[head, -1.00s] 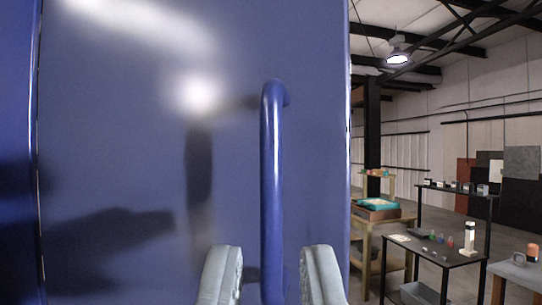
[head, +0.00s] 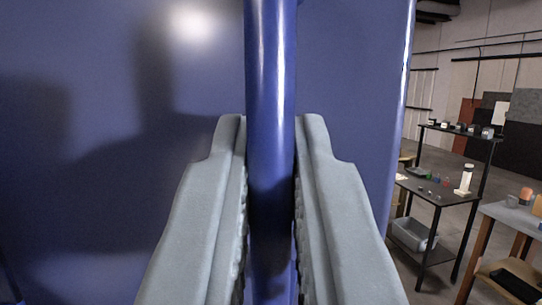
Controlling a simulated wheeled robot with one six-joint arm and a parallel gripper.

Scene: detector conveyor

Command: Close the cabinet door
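The blue cabinet door (head: 345,130) fills the left and middle of the head view as a glossy flat panel. Its right edge shows, with the room behind it. I cannot tell how far the door stands open. A vertical blue bar handle (head: 270,90) stands out from the door. My gripper (head: 271,135) has one grey finger on each side of the handle, and both fingers appear to touch it. The lower part of the handle lies between the fingers.
To the right of the door, a black shelf table (head: 437,192) holds small items and has a grey bin (head: 412,235) low down. A grey-topped workbench (head: 510,215) stands nearer at the far right. Open floor lies between the furniture.

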